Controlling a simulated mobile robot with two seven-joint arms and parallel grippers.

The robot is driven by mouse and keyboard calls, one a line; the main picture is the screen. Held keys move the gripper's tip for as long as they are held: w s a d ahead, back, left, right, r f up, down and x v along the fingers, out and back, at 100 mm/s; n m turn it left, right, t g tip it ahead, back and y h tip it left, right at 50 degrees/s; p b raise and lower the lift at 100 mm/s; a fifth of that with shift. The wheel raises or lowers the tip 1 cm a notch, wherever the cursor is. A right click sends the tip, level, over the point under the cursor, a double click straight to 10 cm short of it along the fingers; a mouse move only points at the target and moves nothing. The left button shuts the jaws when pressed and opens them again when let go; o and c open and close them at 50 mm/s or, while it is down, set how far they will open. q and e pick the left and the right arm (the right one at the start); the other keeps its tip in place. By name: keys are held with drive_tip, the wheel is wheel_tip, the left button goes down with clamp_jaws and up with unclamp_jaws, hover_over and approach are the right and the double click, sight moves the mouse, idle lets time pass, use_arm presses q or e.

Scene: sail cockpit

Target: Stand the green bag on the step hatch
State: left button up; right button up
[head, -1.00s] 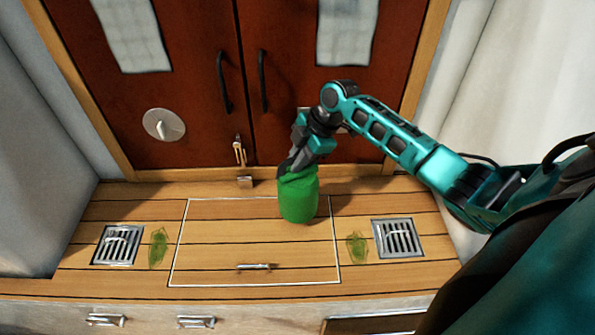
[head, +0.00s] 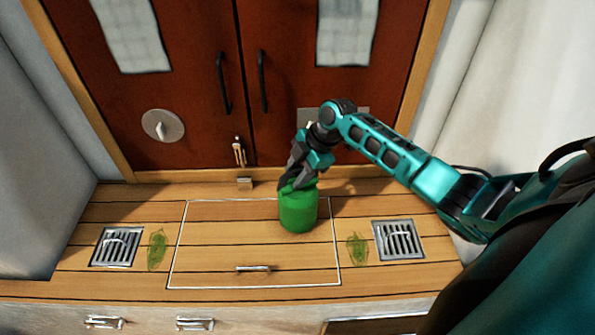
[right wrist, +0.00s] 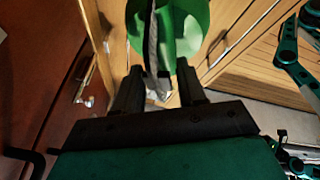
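The green bag (head: 298,211) is upright over the right back part of the step hatch (head: 225,235), inside its pale outline. I cannot tell whether its bottom touches the hatch or hangs just above it. My right gripper (head: 289,185) is at the bag's top and shut on it. In the right wrist view the green bag (right wrist: 188,25) shows just beyond the fingertips of the right gripper (right wrist: 160,82), with a grey strip between them. My left gripper is in neither view.
Metal grates lie left (head: 117,246) and right (head: 398,240) of the hatch, each with a green translucent patch beside it. The hatch handle (head: 253,268) is near the front. Red-brown doors (head: 200,110) stand behind. The hatch's left half is clear.

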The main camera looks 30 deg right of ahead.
drive_tip(key=p+v, duration=0.2)
drive_tip(key=v, duration=1)
drive_tip(key=s+a+f+m+t+h, duration=0.1)
drive_tip(key=s+a+f+m+t, duration=0.45)
drive_tip(key=a+f, duration=0.65)
drive_tip(key=s+a+f+m+t+h, duration=0.1)
drive_tip(key=s+a+m+t, duration=0.1)
drive_tip(key=s+a+m, duration=0.3)
drive_tip(key=s+m, duration=0.3)
drive_tip(key=s, duration=0.2)
drive_tip(key=shift+f+t, duration=0.2)
drive_tip(key=shift+t, duration=0.15)
drive_tip(key=shift+m, duration=0.25)
